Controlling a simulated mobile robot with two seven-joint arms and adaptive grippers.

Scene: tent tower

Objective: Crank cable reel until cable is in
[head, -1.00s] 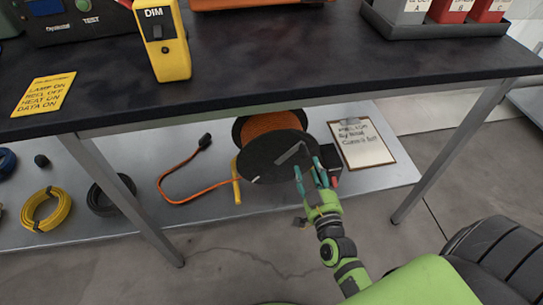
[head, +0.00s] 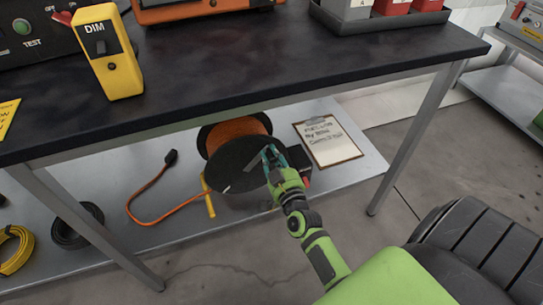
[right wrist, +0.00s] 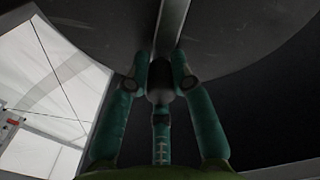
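The cable reel (head: 236,172) stands on the lower shelf, with orange cable (head: 237,133) wound between its dark flanges. A length of loose orange cable (head: 150,222) curves over the shelf to a black plug (head: 171,157). A grey crank arm (head: 254,159) shows on the front flange. My right gripper (head: 271,158) is at the flange's right side. In the right wrist view, its green fingers (right wrist: 160,72) close around a dark crank knob (right wrist: 160,88) below the metal crank arm (right wrist: 171,25). My left gripper is out of view.
The dark tabletop (head: 230,85) overhangs the shelf. A clipboard (head: 328,141) lies right of the reel, beside a small dark box (head: 300,160). A table leg (head: 415,140) stands farther right. Black (head: 78,225) and yellow (head: 15,250) cable coils lie left.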

